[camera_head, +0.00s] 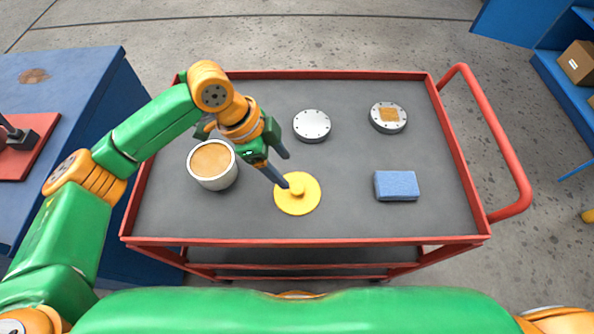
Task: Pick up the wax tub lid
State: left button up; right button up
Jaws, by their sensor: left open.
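The yellow wax tub lid (305,202), a round disc with a small raised knob, lies flat on the grey top of the red-rimmed cart near its front edge. My left gripper (284,172) is open and points down toward the lid from the upper left. One fingertip overlaps the lid's upper left part near the knob; whether it touches cannot be told. The other fingertip shows farther back, over the cart top. The wax tub (225,178), white with tan wax inside, stands open to the left of the lid. My right gripper is not in view.
Behind the lid lies a grey metal disc (312,125). A blue sponge-like block (397,186) lies right of the lid. The cart's red rim (330,241) and handle (497,130) border the area.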

aim_at(297, 188)
pick_arm(q)
jog(key=f, duration=0.1)
jog(key=s+d+f, duration=0.1)
jog(key=f, duration=0.1)
jog(key=s+d+f, duration=0.1)
jog(key=shift+s+d+f+p, duration=0.15)
jog(key=shift+d+f+p, duration=0.1)
jog(key=shift+f+p, duration=0.15)
jog(key=shift+w+f, duration=0.25)
jog(key=shift+f, duration=0.05)
grip_shut()
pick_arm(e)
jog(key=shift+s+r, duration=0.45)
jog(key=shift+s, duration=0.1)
